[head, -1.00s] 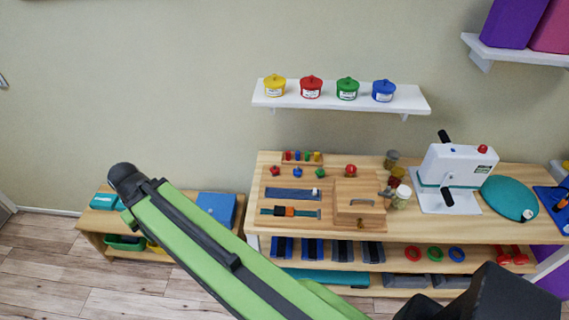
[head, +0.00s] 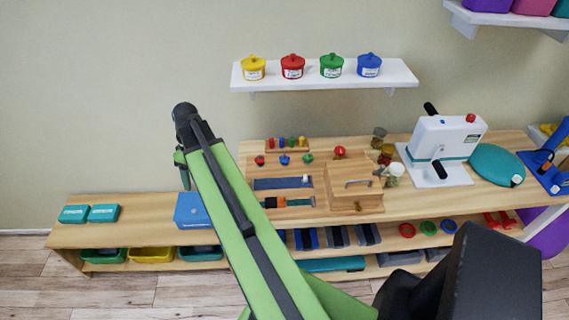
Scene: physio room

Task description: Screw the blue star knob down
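The blue star knob (head: 284,160) is small and sits near the back left of the wooden bench top (head: 420,205). It stands between a red star knob (head: 259,160) and a green star knob (head: 308,158). The picture is too small to show its thread or how far down it sits. My green arm rises from the bottom of the head view, its black upper joint to the left of the knobs against the wall. My gripper cannot be made out; nothing of mine is seen touching the knob.
Behind the knobs is a rack of coloured pegs (head: 287,147). In front lie a grey-blue strip (head: 284,183) and a wooden box with a handle (head: 356,190). Jars (head: 386,155) and a white crank machine (head: 440,145) stand to the right. A wall shelf (head: 325,79) holds lidded pots.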

